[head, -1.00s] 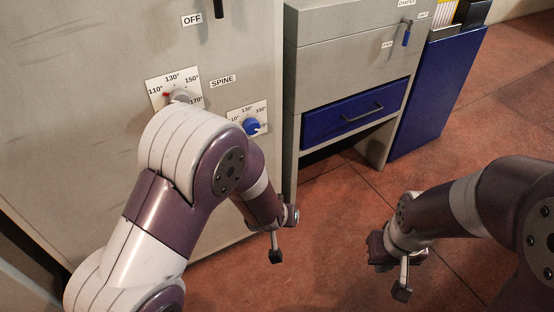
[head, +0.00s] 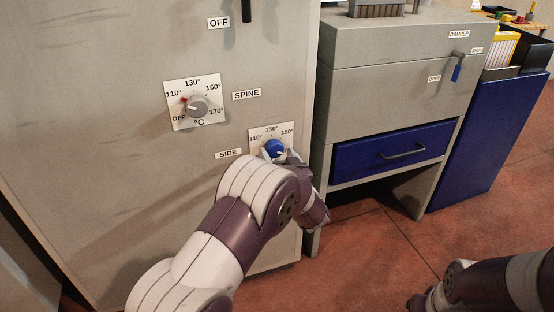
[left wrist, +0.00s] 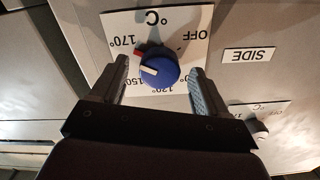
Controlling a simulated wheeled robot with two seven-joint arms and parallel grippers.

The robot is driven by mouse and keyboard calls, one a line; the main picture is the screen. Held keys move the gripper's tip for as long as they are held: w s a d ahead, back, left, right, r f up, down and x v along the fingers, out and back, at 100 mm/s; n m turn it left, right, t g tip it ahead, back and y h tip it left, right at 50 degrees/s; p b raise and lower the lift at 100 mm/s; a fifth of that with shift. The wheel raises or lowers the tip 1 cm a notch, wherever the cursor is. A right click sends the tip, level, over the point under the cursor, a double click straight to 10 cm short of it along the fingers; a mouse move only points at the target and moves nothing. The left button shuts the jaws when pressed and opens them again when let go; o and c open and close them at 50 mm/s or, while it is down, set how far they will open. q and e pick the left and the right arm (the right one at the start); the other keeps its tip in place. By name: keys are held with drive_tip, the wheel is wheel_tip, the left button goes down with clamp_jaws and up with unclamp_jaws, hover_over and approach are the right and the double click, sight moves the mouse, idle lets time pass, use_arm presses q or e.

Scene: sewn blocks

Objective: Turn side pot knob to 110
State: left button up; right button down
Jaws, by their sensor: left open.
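The side pot knob is a blue knob (head: 274,148) on a white dial card at the lower right of the grey cabinet front, by the SIDE label (head: 228,154). In the left wrist view the blue knob (left wrist: 160,68) appears upside down. Its white mark points left, between the 150° and 170° marks. A red mark shows by 170°. My left gripper (left wrist: 158,85) is open, its two fingers on either side of the knob, with gaps showing. In the head view my left arm hides most of that gripper. The 110° mark is hidden behind a finger in the wrist view.
A grey SPINE knob (head: 198,106) sits on its own dial card up and to the left. A grey unit with a blue drawer (head: 392,152) stands to the right. My right arm is low at the right edge, its fingertips out of frame. Red floor is open between.

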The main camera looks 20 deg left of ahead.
use_arm(q)
drive_tip(key=shift+x, duration=0.8)
drive_tip(key=shift+c, duration=0.2)
drive_tip(key=c, duration=1)
